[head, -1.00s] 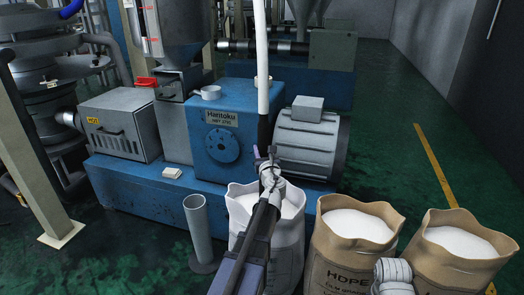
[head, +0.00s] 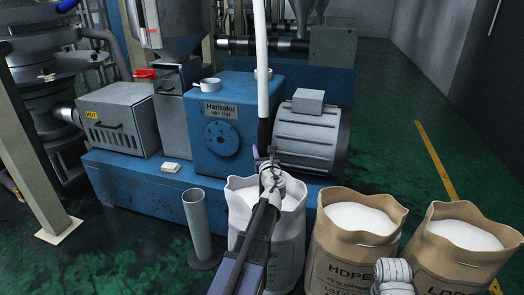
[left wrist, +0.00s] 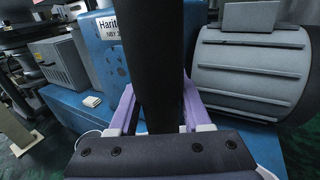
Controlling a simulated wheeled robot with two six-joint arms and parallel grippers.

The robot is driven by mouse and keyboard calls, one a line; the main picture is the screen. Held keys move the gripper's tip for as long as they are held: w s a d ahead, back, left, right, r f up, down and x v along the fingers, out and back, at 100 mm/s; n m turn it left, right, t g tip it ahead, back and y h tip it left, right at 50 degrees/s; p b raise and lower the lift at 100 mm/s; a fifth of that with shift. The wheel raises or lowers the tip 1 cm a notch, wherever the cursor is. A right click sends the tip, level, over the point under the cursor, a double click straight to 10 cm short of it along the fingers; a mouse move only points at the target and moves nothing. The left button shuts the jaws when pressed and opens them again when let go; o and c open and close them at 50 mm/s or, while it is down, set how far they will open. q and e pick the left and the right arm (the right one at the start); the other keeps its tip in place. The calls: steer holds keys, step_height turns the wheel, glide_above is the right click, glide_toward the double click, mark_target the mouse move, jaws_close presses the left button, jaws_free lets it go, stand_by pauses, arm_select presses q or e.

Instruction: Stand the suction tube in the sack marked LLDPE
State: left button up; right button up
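The suction tube is a white pipe (head: 262,60) with a black lower part (head: 264,132), hanging upright. My left gripper (head: 265,158) is around the black part above the white sack. In the left wrist view the purple fingers (left wrist: 158,118) lie on both sides of the black tube (left wrist: 158,50) and look shut on it. The tube's lower end is hidden behind my arm. The white sack (head: 285,240) is open and full of white granules; my arm covers its marking. The tan sack marked HDPE (head: 330,255) is right of it. The far-right tan sack (head: 440,265) has a cut-off marking starting with L.
A blue machine (head: 150,180) with a grey ribbed motor (head: 310,140) stands close behind the sacks. An empty grey upright holder tube (head: 198,225) stands on the floor left of the white sack. My right arm shows only at the bottom edge. Green floor is free at right.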

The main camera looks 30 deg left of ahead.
arm_select(q)
steer(key=o, duration=0.4)
steer(key=shift+c, duration=0.2)
steer(key=v, duration=0.8)
stand_by(0.8)
